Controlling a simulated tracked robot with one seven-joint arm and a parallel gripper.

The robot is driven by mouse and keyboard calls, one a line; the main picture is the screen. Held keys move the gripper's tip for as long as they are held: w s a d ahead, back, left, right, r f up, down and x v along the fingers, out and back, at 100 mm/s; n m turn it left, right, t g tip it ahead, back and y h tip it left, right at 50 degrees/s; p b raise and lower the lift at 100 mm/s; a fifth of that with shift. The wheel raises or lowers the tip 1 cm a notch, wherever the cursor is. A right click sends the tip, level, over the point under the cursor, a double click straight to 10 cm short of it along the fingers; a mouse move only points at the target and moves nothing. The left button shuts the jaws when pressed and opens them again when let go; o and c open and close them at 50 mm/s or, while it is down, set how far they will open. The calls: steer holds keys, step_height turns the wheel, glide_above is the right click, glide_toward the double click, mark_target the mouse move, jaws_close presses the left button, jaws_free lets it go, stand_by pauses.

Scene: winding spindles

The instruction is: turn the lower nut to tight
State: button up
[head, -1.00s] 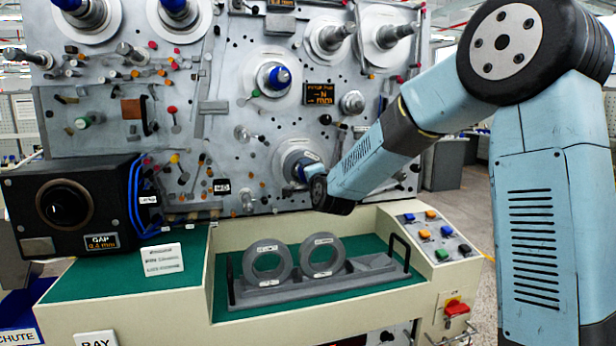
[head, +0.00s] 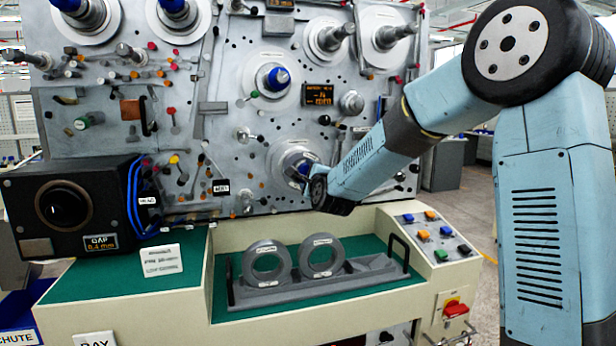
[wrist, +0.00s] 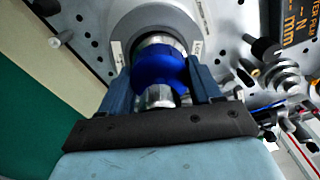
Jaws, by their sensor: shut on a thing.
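Whether the nut is tight cannot be told.
An upper spindle with a blue nut (head: 278,77) is above. Small pegs and knobs crowd the panel, with an orange-lettered display (head: 318,94). Below, a grey rack (head: 290,294) holds two rings on a green-topped bench. A black gap gauge box (head: 70,207) stands left.

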steer(key=shift+s+a+f, duration=0.1)
steer(key=shift+a+f, duration=0.1)
steer(key=shift+f, duration=0.05)
steer(key=o, duration=1)
steer(key=shift+r, duration=0.15)
steer(key=shift+o, duration=0.2)
steer(key=v, duration=1.3)
steer(key=shift+s+d, duration=0.15)
steer(key=shift+s, duration=0.15)
